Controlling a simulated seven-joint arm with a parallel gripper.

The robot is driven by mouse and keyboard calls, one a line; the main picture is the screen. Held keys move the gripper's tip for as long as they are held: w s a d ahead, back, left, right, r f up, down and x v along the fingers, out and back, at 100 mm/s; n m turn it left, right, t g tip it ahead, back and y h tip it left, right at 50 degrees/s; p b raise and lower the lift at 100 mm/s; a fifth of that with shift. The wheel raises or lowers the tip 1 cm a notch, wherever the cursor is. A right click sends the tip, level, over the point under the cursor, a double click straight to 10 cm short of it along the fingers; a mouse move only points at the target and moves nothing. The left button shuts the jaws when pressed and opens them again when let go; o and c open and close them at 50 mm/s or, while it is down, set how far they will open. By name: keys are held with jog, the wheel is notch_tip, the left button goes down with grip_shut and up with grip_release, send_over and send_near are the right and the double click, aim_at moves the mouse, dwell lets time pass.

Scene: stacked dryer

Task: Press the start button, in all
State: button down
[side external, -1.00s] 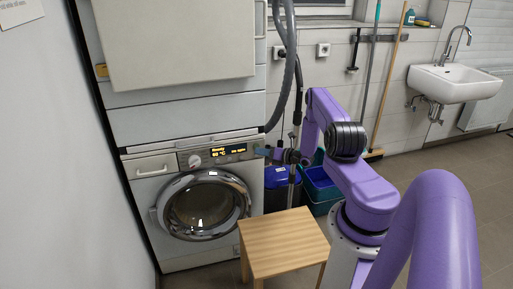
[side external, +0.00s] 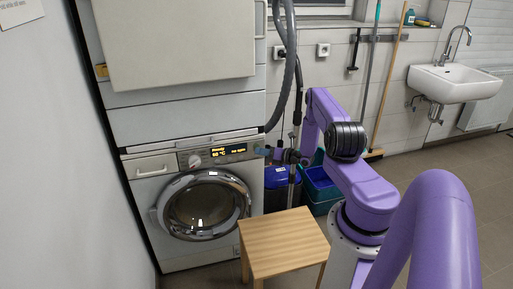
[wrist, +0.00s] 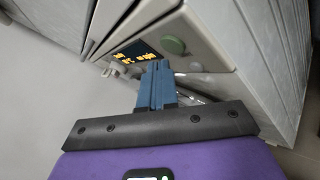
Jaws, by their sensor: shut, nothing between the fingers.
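The lower machine (side external: 205,255) has a round door and a control panel with a lit yellow display (side external: 228,151). In the wrist view, a round green button (wrist: 173,45) sits on the panel beside the display (wrist: 136,51); I take it to be the start button. My gripper (side external: 262,151) is at the right end of the panel. Its blue fingers (wrist: 157,68) are shut and empty, with their tips just below the button in the wrist picture. A small gap shows between tips and button there. Contact with the panel cannot be told. The button is too small to tell in the side view.
A dial (side external: 195,160) is at the panel's left. A wooden stool (side external: 285,243) stands in front of the machine. A blue bin (side external: 322,180) and grey hoses (side external: 290,70) are to its right. Another unit (side external: 185,115) is stacked above.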

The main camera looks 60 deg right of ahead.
jog(key=shift+w+d, duration=0.1)
dwell(0.6)
jog(key=shift+w+d, duration=0.2)
jog(key=shift+d, duration=0.05)
jog(key=shift+w+d, duration=0.2)
jog(key=shift+w, duration=0.05)
dwell(1.0)
jog(key=shift+s, duration=0.1)
jog(key=shift+s+a, duration=0.45)
jog(key=shift+a, duration=0.1)
jog(key=shift+s, duration=0.1)
